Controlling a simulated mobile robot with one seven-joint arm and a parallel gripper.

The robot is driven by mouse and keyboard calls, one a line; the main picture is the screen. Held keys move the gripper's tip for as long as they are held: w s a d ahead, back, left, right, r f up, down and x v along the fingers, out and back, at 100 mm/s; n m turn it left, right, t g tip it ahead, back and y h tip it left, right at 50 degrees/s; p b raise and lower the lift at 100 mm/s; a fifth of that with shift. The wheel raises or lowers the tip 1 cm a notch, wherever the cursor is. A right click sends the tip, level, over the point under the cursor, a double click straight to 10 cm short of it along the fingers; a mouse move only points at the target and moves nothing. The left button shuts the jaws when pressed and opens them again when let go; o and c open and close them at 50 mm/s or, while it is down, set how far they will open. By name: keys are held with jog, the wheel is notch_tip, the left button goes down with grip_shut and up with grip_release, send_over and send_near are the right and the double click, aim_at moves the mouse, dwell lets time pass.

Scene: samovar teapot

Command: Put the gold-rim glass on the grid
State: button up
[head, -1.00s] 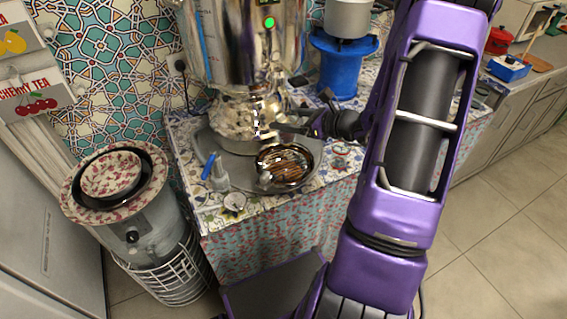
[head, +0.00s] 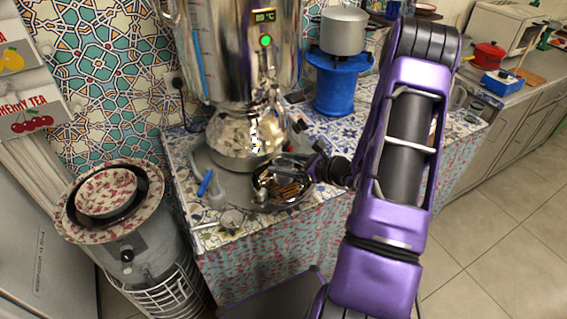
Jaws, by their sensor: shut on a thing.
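The grid (head: 290,192) is a brown slatted insert in a round dark-rimmed pan on the tray in front of the samovar (head: 240,140). My gripper (head: 300,164) comes in from the right and is shut on a clear glass (head: 284,170), which I take to be the gold-rim glass. The glass is hard to make out against the shiny pan, and its rim colour is not clear. It is over the grid's far part; I cannot tell whether it touches the slats.
A small clear glass (head: 231,217) stands at the table's front left. A blue-handled item (head: 206,184) lies left of the pan. A blue stand with a pot (head: 343,82) is behind my arm. The samovar rises close behind the pan.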

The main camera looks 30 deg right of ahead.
jog(key=shift+f, duration=0.1)
jog(key=shift+f, duration=0.15)
jog(key=o, duration=1.4)
jog(key=shift+r, duration=0.35)
jog(key=v, duration=1.2)
jog(key=shift+a+f, duration=0.1)
jog(key=shift+a, duration=0.05)
